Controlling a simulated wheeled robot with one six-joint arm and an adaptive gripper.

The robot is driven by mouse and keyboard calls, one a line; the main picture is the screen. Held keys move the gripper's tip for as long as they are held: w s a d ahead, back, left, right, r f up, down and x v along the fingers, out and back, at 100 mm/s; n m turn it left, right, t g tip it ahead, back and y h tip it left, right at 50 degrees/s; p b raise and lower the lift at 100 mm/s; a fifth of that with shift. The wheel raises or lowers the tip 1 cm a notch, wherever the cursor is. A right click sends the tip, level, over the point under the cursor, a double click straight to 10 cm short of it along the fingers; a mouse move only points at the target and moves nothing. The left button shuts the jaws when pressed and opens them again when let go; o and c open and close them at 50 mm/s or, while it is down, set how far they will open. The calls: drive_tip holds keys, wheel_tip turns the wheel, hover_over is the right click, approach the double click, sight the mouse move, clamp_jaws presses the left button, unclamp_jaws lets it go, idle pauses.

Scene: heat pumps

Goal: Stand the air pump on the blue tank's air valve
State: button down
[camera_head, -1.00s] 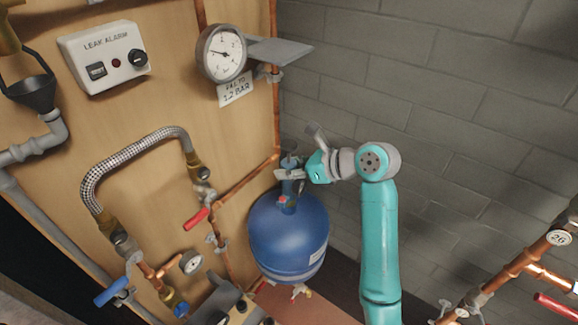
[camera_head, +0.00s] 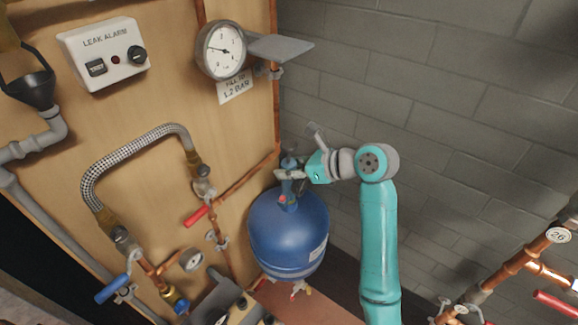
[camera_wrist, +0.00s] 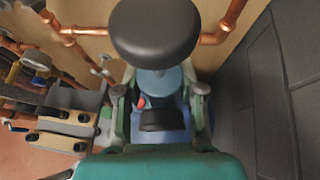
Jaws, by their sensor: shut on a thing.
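The blue tank (camera_head: 288,240) stands upright at the foot of the wooden board, in the middle of the head view. The air pump (camera_head: 289,161) is upright directly above the tank's top. Its dark round handle (camera_wrist: 155,32) and blue body (camera_wrist: 153,82) show in the wrist view. My gripper (camera_head: 290,174) is shut around the pump's body, with one finger on each side (camera_wrist: 160,95). The tank's air valve is hidden under the pump and gripper. I cannot tell whether the pump's foot touches it.
A pressure gauge (camera_head: 221,50) and a grey shelf (camera_head: 280,47) are above the tank. A copper pipe (camera_head: 247,180) and a red lever (camera_head: 196,215) lie to its left. A grey-brick wall (camera_head: 440,130) is behind and to the right, with free room before it.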

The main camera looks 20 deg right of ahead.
drive_tip(key=c, duration=0.6)
unclamp_jaws()
drive_tip(key=shift+v, duration=4.25)
